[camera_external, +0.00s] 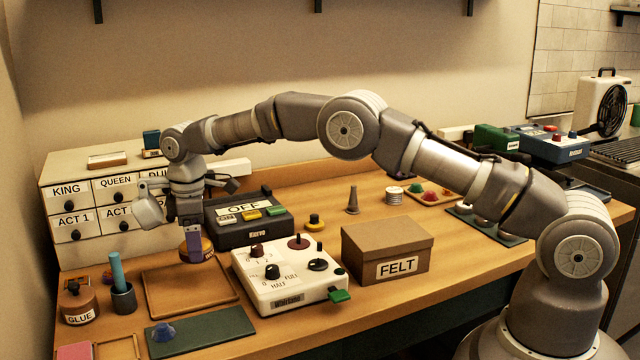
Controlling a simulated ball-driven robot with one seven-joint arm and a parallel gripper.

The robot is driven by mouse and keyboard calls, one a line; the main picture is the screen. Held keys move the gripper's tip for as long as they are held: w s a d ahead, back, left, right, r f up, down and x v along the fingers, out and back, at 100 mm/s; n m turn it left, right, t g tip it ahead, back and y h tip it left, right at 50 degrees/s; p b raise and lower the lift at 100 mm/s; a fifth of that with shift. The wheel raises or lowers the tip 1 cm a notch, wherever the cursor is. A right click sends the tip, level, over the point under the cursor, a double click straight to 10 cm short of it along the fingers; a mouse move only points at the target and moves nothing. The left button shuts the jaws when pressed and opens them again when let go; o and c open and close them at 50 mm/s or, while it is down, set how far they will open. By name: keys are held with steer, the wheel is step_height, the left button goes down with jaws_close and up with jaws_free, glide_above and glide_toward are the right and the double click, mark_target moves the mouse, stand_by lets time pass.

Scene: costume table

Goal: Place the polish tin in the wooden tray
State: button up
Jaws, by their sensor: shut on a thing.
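The polish tin (207,246) is a small round brown tin with a yellowish band. My gripper (194,246) points down and is shut on it, and a finger hides part of the tin. The wooden tray (166,317) is a shallow, empty brown tray on the table at the left. The tin appears at the tray's back edge in the picture. I cannot tell how high it is above the tray or table.
A black control box (248,238) stands close behind and right of the tray. A white knob box (285,298) is to its right. A green mat (215,326) lies in front. A glue jar (77,304) and dark cup (123,299) stand left. The FELT box (387,246) is farther right.

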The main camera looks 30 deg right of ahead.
step_height(320, 180, down, 6)
steer(key=shift+f+b, duration=0.15)
steer(key=shift+b, duration=0.7)
steer(key=shift+f, duration=0.15)
steer(key=o, duration=1.2)
step_height(320, 180, up, 12)
steer(key=p, duration=0.4)
